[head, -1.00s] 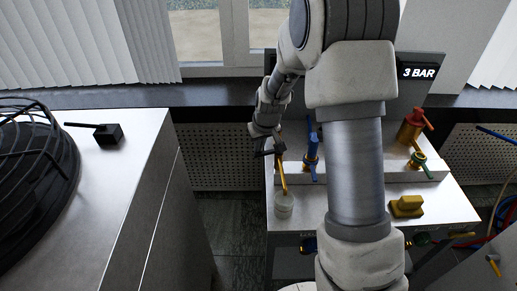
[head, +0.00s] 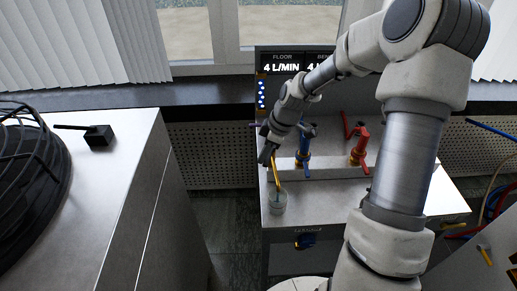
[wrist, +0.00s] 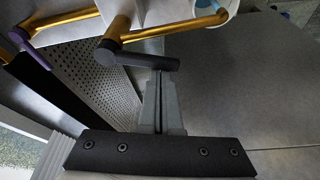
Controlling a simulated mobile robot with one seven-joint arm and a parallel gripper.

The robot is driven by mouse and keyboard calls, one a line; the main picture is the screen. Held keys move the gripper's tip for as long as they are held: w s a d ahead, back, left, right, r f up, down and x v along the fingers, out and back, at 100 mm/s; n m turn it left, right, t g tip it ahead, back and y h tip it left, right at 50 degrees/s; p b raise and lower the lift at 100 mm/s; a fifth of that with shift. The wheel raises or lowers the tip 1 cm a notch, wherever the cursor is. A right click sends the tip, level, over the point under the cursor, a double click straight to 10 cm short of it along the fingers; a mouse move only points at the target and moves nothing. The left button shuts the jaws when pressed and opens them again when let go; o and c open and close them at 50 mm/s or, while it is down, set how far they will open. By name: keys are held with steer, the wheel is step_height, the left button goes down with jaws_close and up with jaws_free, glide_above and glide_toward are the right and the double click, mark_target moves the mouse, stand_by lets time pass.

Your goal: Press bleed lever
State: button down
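A dark grey lever (wrist: 137,60) on a brass body (wrist: 118,27) shows at the top of the wrist view. No label tells whether it is the bleed lever. My gripper (wrist: 160,82) is shut, its grey fingers together, with nothing seen between them. Its tips are at the right part of the grey lever; I cannot tell whether they touch. In the head view my gripper (head: 266,154) is above a brass spout (head: 276,172), hiding much of the lever. A cup (head: 278,204) with bluish contents stands below the spout.
A blue valve (head: 304,148) and a red valve (head: 358,152) stand right of my gripper. A purple lever (wrist: 34,42) is at the wrist view's upper left. A display (head: 289,66) reads "4 L/MIN". A bench with a black box (head: 99,136) stands left.

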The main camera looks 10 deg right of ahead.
steer(key=shift+s+d, duration=0.1)
steer(key=shift+d, duration=0.05)
steer(key=shift+w+d, duration=0.3)
steer(key=shift+w, duration=0.45)
steer(key=shift+a, duration=0.1)
step_height(320, 180, up, 9)
steer(key=shift+w+a+r+p, duration=0.15)
steer(key=shift+a+r+p, duration=0.1)
steer(key=shift+p, duration=0.1)
stand_by(0.3)
steer(key=shift+f, duration=0.1)
stand_by(0.4)
